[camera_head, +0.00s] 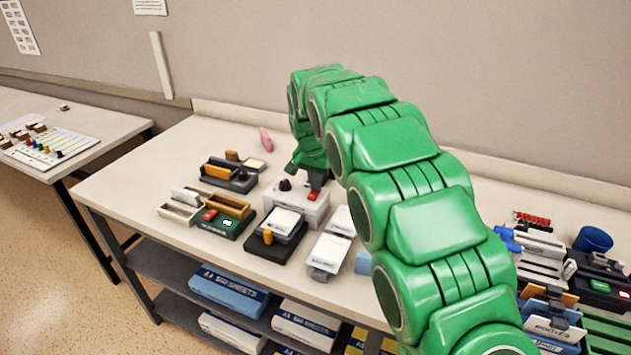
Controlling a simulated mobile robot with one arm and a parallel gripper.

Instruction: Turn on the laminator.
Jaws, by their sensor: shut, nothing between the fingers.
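A low white box-shaped machine (291,207) stands on the table near its middle, with a black knob (285,185) on top at left and a small red switch (313,196) at right. It is probably the laminator, but I can read no label on it. My gripper (315,184) points down at the red switch and is shut and empty. Its dark tip is right above or on the switch; I cannot tell whether they touch. My green arm hides the table behind and to the right.
Left of the machine are a dark tray with an orange block (217,171) and a green box (228,223). A black stand with a white pad (281,221) is in front. A blue cup (592,240) and several office items crowd the right. The table's left end is clear.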

